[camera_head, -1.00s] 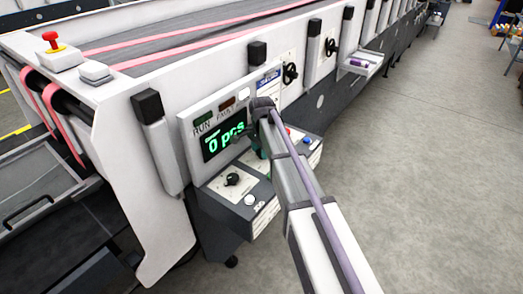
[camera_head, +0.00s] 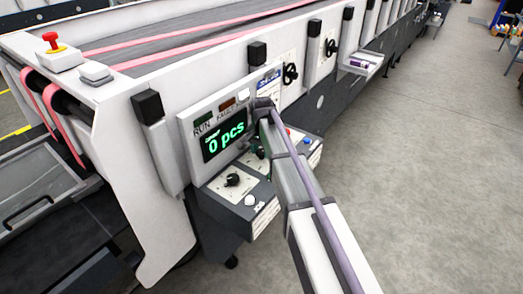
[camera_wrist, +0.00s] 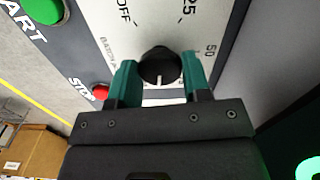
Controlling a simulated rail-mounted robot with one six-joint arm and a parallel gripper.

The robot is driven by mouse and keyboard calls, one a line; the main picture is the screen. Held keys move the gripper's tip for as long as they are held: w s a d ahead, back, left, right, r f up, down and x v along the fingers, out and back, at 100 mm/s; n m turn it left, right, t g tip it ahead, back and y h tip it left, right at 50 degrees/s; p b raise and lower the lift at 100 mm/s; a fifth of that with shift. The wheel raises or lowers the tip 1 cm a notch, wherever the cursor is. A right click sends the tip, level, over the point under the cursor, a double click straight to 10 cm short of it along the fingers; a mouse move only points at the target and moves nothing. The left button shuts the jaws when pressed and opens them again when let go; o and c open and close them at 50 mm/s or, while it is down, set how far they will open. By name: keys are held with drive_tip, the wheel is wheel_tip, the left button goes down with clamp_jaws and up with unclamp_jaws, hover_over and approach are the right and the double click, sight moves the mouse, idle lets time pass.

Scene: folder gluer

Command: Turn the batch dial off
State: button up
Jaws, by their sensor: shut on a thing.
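The batch dial (camera_wrist: 160,66) is a black round knob on a pale plate in the wrist view. OFF is printed at its upper left, 25 at its upper right and 50 to its right. A small pale mark shows on the knob's lower side; which setting it points to is unclear. My gripper (camera_wrist: 161,78) has its teal fingers on both sides of the knob, shut on it. In the head view my gripper (camera_head: 260,150) is over the control box, and my arm hides the dial there.
A green START button (camera_wrist: 42,10) and a red STOP button (camera_wrist: 101,91) sit left of the dial in the wrist view. In the head view, a display (camera_head: 224,141) reads 0 pcs above another black knob (camera_head: 232,180) and a white button (camera_head: 250,200). Open floor lies right.

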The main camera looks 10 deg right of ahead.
drive_tip(key=n, duration=0.5)
drive_tip(key=shift+n, duration=0.3)
drive_tip(key=n, duration=1)
drive_tip(key=shift+n, duration=0.4)
drive_tip(key=n, duration=0.4)
drive_tip(key=shift+n, duration=0.3)
drive_tip(key=n, duration=1)
drive_tip(key=shift+n, duration=0.4)
drive_tip(key=n, duration=1)
drive_tip(key=shift+n, duration=0.3)
